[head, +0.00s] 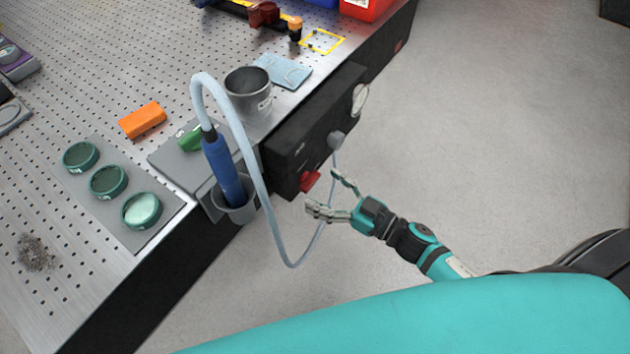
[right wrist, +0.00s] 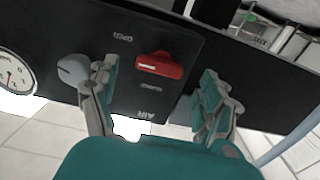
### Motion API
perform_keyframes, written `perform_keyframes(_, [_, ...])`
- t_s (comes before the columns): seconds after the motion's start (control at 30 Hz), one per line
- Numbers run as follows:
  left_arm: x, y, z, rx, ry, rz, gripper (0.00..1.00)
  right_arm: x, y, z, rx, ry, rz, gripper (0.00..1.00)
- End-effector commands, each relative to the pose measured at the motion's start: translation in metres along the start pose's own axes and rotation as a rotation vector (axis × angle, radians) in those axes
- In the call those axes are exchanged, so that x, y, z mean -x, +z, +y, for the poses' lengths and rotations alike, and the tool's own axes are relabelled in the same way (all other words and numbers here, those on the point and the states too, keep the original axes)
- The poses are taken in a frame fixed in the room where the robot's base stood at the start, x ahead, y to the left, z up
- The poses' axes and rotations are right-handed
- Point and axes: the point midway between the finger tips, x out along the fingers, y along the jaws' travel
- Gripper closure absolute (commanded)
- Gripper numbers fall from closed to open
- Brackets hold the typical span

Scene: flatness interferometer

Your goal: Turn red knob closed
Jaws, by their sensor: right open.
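The red knob (head: 310,180) is on the front of a black panel (head: 312,128) fixed to the table's side. In the right wrist view the red knob (right wrist: 160,65) lies crosswise, its bar roughly level in the picture. Lettering shows above and below it; one label seems to read "OPEN". My right gripper (head: 328,192) is open and empty, just in front of the knob and apart from it. In the right wrist view its fingers (right wrist: 160,95) stand either side of the knob. My left gripper is not in view.
A grey knob (right wrist: 73,70) and a gauge (right wrist: 15,72) sit beside the red knob. A pale hose (head: 262,190) loops down near my right gripper from a blue tool (head: 222,168) in a holder. A metal cup (head: 248,97) stands above on the perforated table (head: 120,60).

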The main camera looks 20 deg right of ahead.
Motion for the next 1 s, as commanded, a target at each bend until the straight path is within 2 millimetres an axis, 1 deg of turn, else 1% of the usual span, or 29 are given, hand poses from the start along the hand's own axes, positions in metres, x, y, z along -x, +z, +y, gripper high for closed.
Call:
perform_keyframes(0.03, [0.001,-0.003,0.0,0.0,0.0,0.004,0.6,-0.009,-0.002,0.0,0.001,0.001,0.002,0.19])
perform_keyframes(0.1, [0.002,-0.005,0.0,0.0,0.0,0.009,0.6,-0.018,-0.001,0.001,0.0,0.001,0.002,0.19])
perform_keyframes(0.2, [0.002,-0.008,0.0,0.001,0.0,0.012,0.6,-0.027,-0.001,0.0,0.001,0.001,0.001,0.19])
perform_keyframes(0.33, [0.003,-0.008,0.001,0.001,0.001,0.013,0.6,-0.032,0.0,0.0,0.0,0.001,0.0,0.19])
perform_keyframes(0.57, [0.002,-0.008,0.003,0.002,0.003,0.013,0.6,-0.032,0.0,0.0,0.0,0.001,-0.001,0.19])
perform_keyframes(0.67, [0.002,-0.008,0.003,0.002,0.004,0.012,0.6,-0.032,0.0,0.0,0.0,0.001,-0.001,0.3])
perform_keyframes(1.0, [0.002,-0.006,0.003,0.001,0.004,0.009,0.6,-0.032,0.0,0.0,0.001,0.001,-0.001,0.74])
